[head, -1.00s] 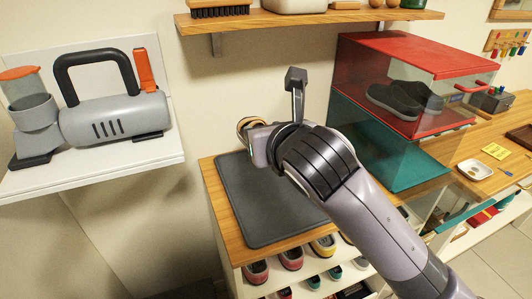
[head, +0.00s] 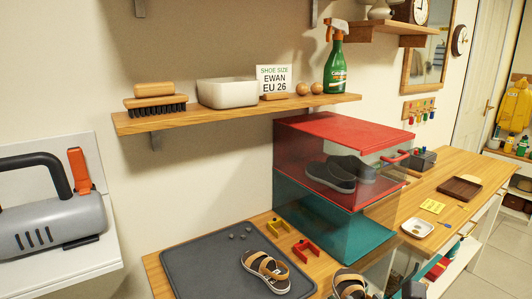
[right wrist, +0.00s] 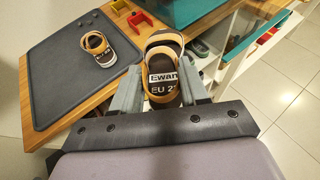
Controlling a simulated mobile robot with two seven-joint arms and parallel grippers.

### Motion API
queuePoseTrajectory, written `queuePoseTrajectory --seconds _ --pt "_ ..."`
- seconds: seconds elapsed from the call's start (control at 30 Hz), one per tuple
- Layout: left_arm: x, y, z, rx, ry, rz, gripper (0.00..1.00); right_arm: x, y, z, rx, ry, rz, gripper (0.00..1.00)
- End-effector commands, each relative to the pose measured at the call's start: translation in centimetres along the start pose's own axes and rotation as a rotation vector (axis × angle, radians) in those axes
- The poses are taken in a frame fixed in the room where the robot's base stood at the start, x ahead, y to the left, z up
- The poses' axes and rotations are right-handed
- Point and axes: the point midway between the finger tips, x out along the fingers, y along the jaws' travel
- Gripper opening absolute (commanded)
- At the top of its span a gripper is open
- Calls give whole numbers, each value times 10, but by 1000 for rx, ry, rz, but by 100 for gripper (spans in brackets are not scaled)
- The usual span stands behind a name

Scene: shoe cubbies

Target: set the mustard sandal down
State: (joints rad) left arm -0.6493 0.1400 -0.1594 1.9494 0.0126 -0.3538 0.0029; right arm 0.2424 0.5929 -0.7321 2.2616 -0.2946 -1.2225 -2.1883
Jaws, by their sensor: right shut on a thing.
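A mustard-strapped sandal with a dark insole (right wrist: 164,64) is between the fingers of my right gripper (right wrist: 162,84) in the right wrist view. Its insole label reads "Ewan" and "EU 2", with the last digit unclear. In the head view this sandal (head: 349,283) shows at the bottom edge, partly cut off, by the bench's front edge. A matching sandal (head: 266,271) lies on the grey mat (head: 200,262); it also shows in the right wrist view (right wrist: 98,48), apart from my gripper. My left gripper is not in view.
Red and teal clear boxes (head: 330,131) stand right of the mat, the red one holding dark shoes. Yellow and red brackets (head: 306,250) lie between mat and boxes. A shelf (head: 230,112) hangs above, with a card reading "EWAN EU 26" (head: 273,79). The mat's left part is clear.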

Motion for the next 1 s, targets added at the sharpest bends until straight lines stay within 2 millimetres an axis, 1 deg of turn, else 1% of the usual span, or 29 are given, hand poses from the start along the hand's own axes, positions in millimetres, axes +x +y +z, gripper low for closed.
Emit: queuePoseTrajectory --seconds 0.03,0.1,0.2,0.3,1.0 --pt "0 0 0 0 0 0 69 -7 -10 -6 -1 1 -10 12" --pt "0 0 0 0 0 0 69 -15 -20 -11 3 0 -19 12" --pt "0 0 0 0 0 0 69 -24 -30 -15 9 0 -26 12" --pt "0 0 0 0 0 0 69 -29 -34 -18 13 0 -29 12" --pt "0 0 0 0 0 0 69 -31 -35 -18 17 0 -29 12"
